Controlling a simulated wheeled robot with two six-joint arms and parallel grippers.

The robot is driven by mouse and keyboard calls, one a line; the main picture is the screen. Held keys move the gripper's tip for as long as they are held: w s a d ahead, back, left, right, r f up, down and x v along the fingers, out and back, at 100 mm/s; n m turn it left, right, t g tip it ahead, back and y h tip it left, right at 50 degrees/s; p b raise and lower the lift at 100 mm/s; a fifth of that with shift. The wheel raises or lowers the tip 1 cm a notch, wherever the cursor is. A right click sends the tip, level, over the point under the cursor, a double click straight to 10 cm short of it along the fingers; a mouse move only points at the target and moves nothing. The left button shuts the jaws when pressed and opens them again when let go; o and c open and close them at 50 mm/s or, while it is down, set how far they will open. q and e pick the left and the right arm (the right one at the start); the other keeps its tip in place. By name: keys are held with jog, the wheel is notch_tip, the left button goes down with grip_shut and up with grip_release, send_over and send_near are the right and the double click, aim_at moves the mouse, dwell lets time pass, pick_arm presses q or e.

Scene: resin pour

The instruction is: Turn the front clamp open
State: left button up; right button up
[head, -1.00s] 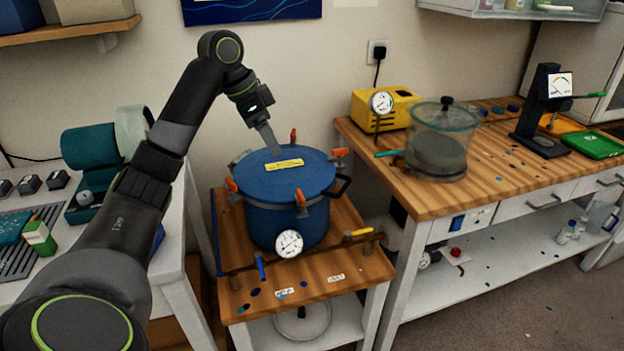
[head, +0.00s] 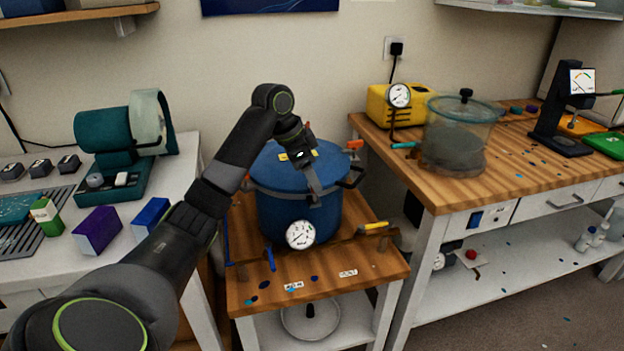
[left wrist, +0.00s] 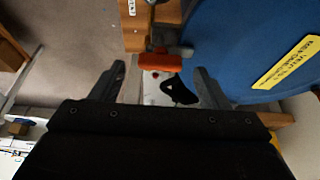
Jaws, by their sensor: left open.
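The blue pressure pot (head: 275,205) stands on a small wooden cart, its lid (head: 275,165) on. My left gripper (head: 315,195) points down at the front right of the lid's rim and hides the front clamp in the head view. In the left wrist view, the front clamp's orange handle (left wrist: 162,62) lies between and just beyond the fingertips of my open left gripper (left wrist: 158,78), by the edge of the blue lid (left wrist: 235,45). I cannot tell whether the fingers touch it. Another orange clamp (head: 355,144) shows at the lid's right. My right gripper is not in view.
A pressure gauge (head: 300,235) is on the pot's front. A black pot handle (left wrist: 180,92) lies close to the clamp. A yellow-handled valve (head: 373,226) and a blue-handled valve (head: 270,258) are on the cart (head: 330,270). A workbench (head: 470,185) stands at right.

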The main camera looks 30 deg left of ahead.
pick_arm(q)
jog(key=shift+x, duration=0.85)
jog(key=shift+c, duration=0.4)
